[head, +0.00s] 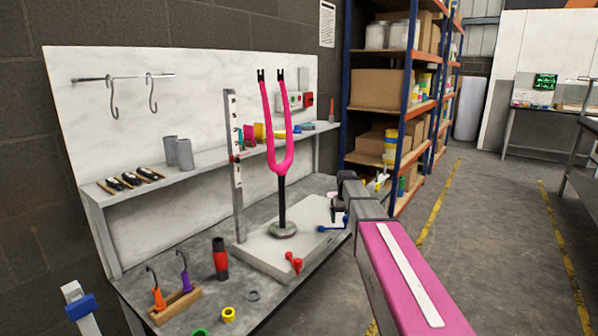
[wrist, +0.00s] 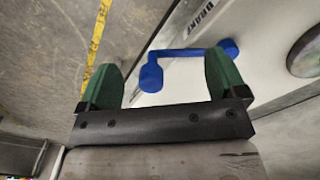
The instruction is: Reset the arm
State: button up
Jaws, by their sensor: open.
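My gripper (wrist: 164,62) is open in the wrist view, its two green fingers apart with nothing clasped. A blue brake lever (wrist: 190,55) shows in the gap between the fingers, its round knob close to the left finger. Whether the fingers touch it I cannot tell. In the head view my arm reaches in from the lower right, and my gripper (head: 338,210) is at the right edge of the white stand base, by the blue lever (head: 332,224). The fingers are small and partly hidden there.
A pink fork (head: 283,160) stands upright on a post on the white base (head: 262,250), beside a tall ruler (head: 234,150). A red lever (head: 294,262) is at the base's front. Open floor (head: 490,230) lies to the right.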

jog(key=s+f, duration=0.4)
jog(key=s, duration=0.5)
jog(key=s+f+m, duration=0.1)
jog(key=s+f, duration=0.4)
jog(key=s, duration=0.5)
jog(key=s+f, duration=0.4)
jog(key=s, duration=0.6)
jog(key=shift+f, duration=0.15)
